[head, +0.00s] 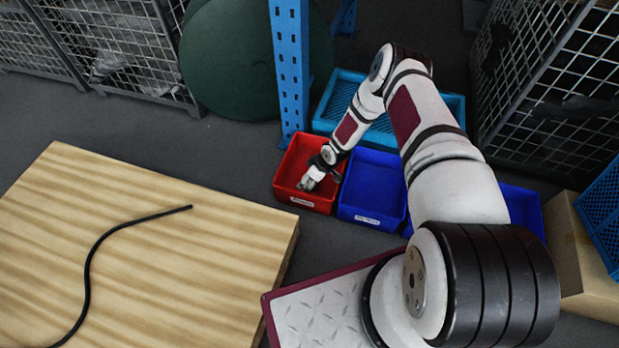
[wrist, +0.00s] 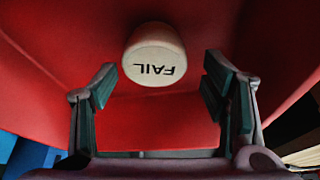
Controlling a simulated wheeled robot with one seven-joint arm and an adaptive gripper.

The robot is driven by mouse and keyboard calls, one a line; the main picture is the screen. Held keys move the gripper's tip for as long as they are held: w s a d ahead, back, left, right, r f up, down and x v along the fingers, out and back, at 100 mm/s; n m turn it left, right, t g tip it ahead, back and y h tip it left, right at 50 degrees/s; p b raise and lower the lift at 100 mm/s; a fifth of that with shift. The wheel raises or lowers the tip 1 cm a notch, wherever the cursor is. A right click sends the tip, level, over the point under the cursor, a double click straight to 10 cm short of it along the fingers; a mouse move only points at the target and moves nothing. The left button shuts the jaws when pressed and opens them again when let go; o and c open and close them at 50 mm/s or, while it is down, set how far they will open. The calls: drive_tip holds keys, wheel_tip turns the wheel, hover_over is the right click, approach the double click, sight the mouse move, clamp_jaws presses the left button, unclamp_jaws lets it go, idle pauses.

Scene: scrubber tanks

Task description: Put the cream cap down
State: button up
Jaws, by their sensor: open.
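The cream cap (wrist: 153,56) shows in the wrist view, with the word FAIL upside down on its face. It lies inside the red bin (head: 310,207), whose red inside fills most of the wrist view (wrist: 230,30). My gripper (wrist: 160,88) is open, with its two fingers wide apart. The cap is beyond the fingertips and between their lines, apart from both fingers. In the head view my gripper (head: 309,181) reaches down into the red bin; the cap cannot be made out there.
A blue bin (head: 371,219) stands right beside the red bin. A blue upright post (head: 289,70) rises behind it. A wooden table (head: 150,240) with a black cable (head: 90,262) is at the left. Wire cages (head: 555,100) stand at the back right.

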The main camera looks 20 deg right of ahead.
drive_tip(key=shift+r, duration=0.55)
drive_tip(key=p+v, duration=0.5)
drive_tip(key=v, duration=0.7)
drive_tip(key=w+d+r+h, duration=0.1)
drive_tip(key=w+d+r, duration=0.15)
drive_tip(key=r, duration=0.75)
drive_tip(key=s+d+r+m+g+h, duration=0.1)
drive_tip(key=s+r+m+h, duration=0.15)
drive_tip(key=r, duration=1.15)
drive_tip(key=s+d+r+m+g+h, duration=0.1)
drive_tip(key=s+r, duration=0.3)
drive_tip(key=r, duration=1.1)
drive_tip(key=s+a+r+m, duration=0.2)
drive_tip(key=s+r, duration=0.6)
drive_tip(key=s, duration=0.1)
drive_tip(key=s+a+r+m, duration=0.2)
drive_tip(key=s+r, duration=0.5)
drive_tip(key=s, duration=0.1)
drive_tip(key=s+a+r+m, duration=0.1)
drive_tip(key=s+a, duration=0.1)
drive_tip(key=s, duration=0.7)
drive_tip(key=s+a+r+g+y, duration=0.1)
drive_tip(key=s+a+r, duration=0.1)
drive_tip(key=s, duration=0.7)
drive_tip(key=shift+s+a+m, duration=0.25)
drive_tip(key=shift+a+m, duration=0.05)
drive_tip(key=shift+m, duration=0.05)
